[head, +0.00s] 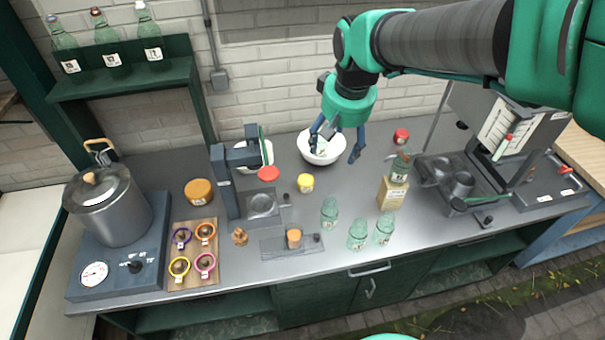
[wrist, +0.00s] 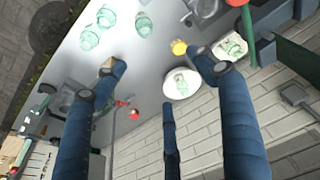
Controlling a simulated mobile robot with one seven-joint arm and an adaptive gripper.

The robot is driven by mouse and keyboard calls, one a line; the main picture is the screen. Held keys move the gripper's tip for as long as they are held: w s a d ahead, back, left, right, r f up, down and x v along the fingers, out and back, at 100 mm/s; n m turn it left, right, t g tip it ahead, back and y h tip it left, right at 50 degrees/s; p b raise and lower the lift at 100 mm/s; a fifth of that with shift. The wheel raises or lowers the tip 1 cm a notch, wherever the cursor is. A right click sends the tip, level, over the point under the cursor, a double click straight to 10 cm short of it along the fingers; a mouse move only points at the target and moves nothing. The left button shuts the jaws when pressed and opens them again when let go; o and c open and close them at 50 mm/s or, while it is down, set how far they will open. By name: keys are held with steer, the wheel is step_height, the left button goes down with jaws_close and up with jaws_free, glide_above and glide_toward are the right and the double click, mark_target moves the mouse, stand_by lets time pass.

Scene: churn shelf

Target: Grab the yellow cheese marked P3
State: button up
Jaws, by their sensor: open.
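A small yellow cylinder (head: 305,183), which looks like the yellow cheese, stands on the grey counter left of centre, in front of the white bowl. It has a pale label on its side, too small to read. It also shows in the wrist view (wrist: 179,47), near the tip of the right-hand finger but apart from it. My gripper (head: 336,143) is open and empty, its blue fingers spread. In the head view it hangs over or near the white bowl (head: 331,152), up and right of the yellow cylinder. In the wrist view the fingers (wrist: 158,75) frame the counter.
Several green glass bottles (head: 357,235) stand front right of the yellow cylinder. A wooden block with a bottle (head: 392,192) stands to the right. The counter just right of the cylinder is clear.

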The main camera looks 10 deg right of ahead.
steer(key=w+a+f+g, duration=0.1)
steer(key=w+f+g, duration=0.1)
steer(key=w+f, duration=0.85)
steer(key=g, duration=0.1)
glide_above(306, 179)
step_height(306, 179, down, 13)
steer(key=shift+w+n+p, duration=0.2)
steer(key=shift+n+p, duration=0.1)
steer(key=shift+p, duration=0.1)
steer(key=shift+f+b, duration=0.5)
steer(key=shift+f, duration=3.75)
steer(key=shift+f, duration=0.1)
steer(key=shift+s+f+b, duration=0.15)
steer(key=shift+f+b, duration=0.35)
steer(key=shift+f, duration=2)
steer(key=c, duration=1.4)
